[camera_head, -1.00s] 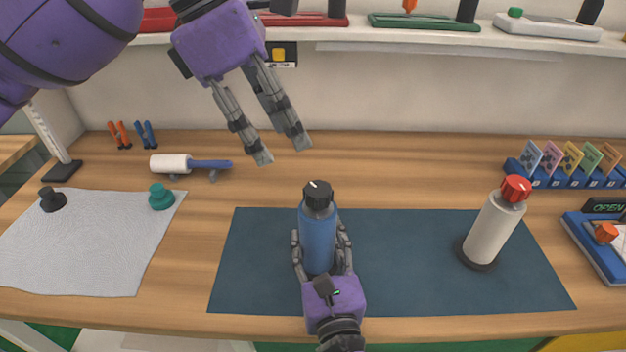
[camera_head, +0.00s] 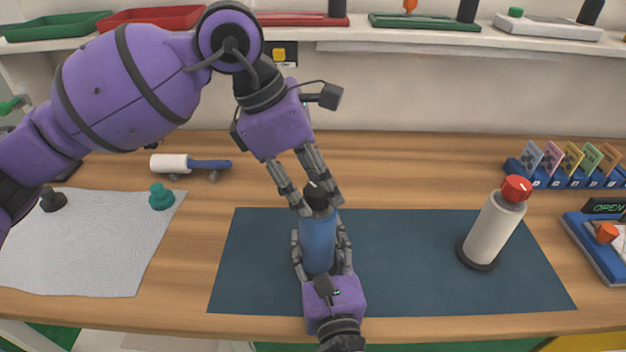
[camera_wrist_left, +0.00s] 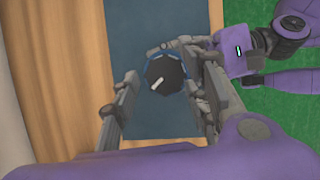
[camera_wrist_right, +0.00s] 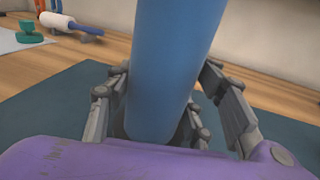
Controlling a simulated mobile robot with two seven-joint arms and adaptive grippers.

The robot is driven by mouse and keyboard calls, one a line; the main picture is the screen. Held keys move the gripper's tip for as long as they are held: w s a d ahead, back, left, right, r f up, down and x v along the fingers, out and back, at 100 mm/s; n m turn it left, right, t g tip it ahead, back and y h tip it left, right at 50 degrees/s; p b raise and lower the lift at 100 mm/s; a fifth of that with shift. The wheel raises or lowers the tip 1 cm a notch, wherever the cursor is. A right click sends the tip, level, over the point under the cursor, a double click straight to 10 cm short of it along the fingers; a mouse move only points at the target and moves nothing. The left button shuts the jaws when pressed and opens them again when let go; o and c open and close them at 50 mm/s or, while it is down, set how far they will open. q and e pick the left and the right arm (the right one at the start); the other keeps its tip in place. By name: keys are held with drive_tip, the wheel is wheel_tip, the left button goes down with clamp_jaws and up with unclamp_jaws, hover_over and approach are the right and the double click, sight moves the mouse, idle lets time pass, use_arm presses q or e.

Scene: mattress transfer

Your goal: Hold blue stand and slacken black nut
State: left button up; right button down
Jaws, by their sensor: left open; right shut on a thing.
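The blue stand (camera_head: 317,246) stands upright on the dark blue mat (camera_head: 400,262), and its body also fills the middle of the right wrist view (camera_wrist_right: 168,70). The black nut (camera_head: 319,197) with a white mark sits on top of it; in the left wrist view the nut (camera_wrist_left: 168,76) shows from above. My right gripper (camera_head: 322,258) is shut around the stand's lower body from the front. My left gripper (camera_head: 320,206) is open, pointing down from above, with its fingers on either side of the nut. Whether the fingers touch the nut is hard to tell.
A white stand (camera_head: 492,232) with a red nut (camera_head: 515,188) is on the mat's right. A grey cloth (camera_head: 90,245) with a teal knob (camera_head: 160,197) and a black knob (camera_head: 53,200) lies left. A paint roller (camera_head: 190,164) lies behind. The mat between the stands is clear.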

drive_tip(key=shift+r, duration=0.2)
use_arm(q)
drive_tip(key=c, duration=1)
drive_tip(key=shift+w+r, duration=0.1)
use_arm(e)
drive_tip(key=shift+a, duration=0.1)
